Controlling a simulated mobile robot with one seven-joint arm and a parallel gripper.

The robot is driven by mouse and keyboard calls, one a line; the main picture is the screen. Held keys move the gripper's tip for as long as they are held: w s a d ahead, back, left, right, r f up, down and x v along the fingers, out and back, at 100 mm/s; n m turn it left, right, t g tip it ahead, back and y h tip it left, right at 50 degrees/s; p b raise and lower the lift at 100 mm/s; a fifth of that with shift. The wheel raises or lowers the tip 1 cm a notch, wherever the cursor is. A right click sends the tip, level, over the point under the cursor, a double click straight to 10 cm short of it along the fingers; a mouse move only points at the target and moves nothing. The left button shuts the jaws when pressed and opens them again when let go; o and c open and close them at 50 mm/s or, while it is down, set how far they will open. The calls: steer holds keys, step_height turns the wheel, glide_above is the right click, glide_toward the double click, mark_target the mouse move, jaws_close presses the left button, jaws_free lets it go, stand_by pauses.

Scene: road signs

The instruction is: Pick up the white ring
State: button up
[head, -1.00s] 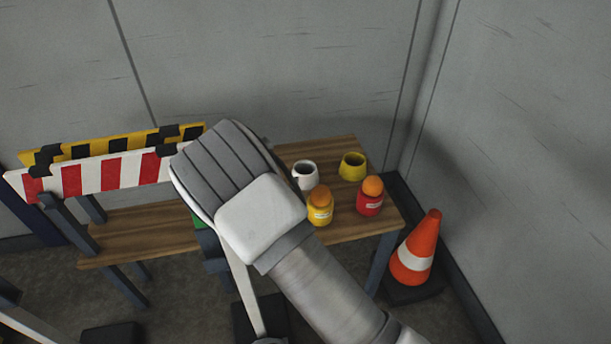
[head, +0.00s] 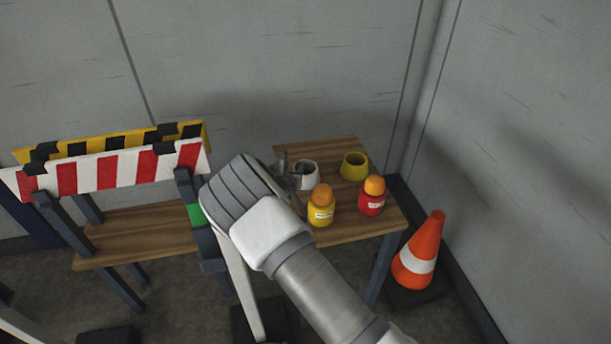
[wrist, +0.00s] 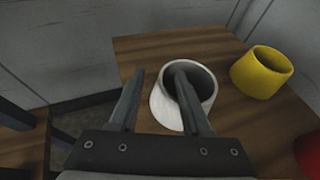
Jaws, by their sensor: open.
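The white ring (head: 309,174) stands on the wooden table at the back, partly hidden by my gripper (head: 289,166) in the head view. In the wrist view the white ring (wrist: 205,84) is a short, hollow, cup-like band on the table top. My gripper (wrist: 158,88) is open in the wrist view. Its right finger overlaps the ring's opening and appears to reach into it. Its left finger is outside, left of the ring. The ring's near left wall lies between the two fingers. I cannot tell whether either finger touches it.
A yellow ring (head: 354,167) stands right of the white one. Yellow (head: 321,207) and red (head: 371,197) jars with orange tops stand nearer on the table (head: 345,232). A striped barrier (head: 110,172) is at left, a traffic cone (head: 420,252) at right.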

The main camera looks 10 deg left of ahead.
jaws_close()
stand_by(0.4)
steer(key=shift+r, duration=0.55)
steer(key=s+d+r+p, duration=0.3)
steer(key=d+r, duration=0.7)
steer(key=d, duration=0.1)
steer(key=shift+s, duration=0.35)
